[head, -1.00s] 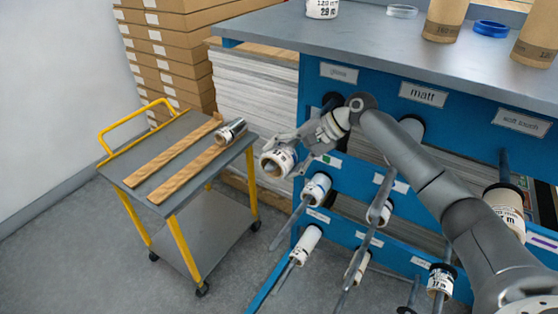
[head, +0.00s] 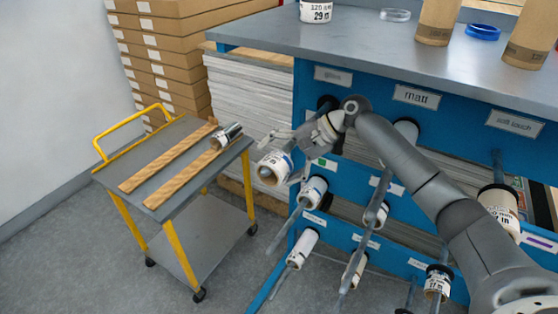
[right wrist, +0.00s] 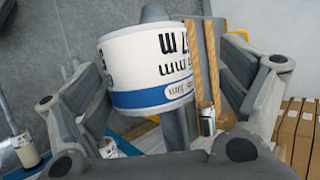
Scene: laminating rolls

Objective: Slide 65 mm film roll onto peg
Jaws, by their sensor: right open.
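A white film roll (head: 272,169) with a blue band and black print sits at the near end of the top-left peg, below the left label. In the right wrist view the roll (right wrist: 148,68) is around a grey peg (right wrist: 175,126), whose tip shows above it. My right gripper (right wrist: 150,80) is open, with a finger on each side of the roll and gaps visible. In the head view the right gripper (head: 292,150) is just behind the roll and hides much of the peg. The roll's size print is not fully readable. My left gripper is not in view.
A grey trolley (head: 192,128) with yellow legs holds two wooden strips and a silver cylinder (head: 226,136). Other rolls sit on lower pegs, such as one roll (head: 313,191) just below. The blue rack (head: 355,85) carries a grey top with rolls and tubes. Floor is clear between trolley and rack.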

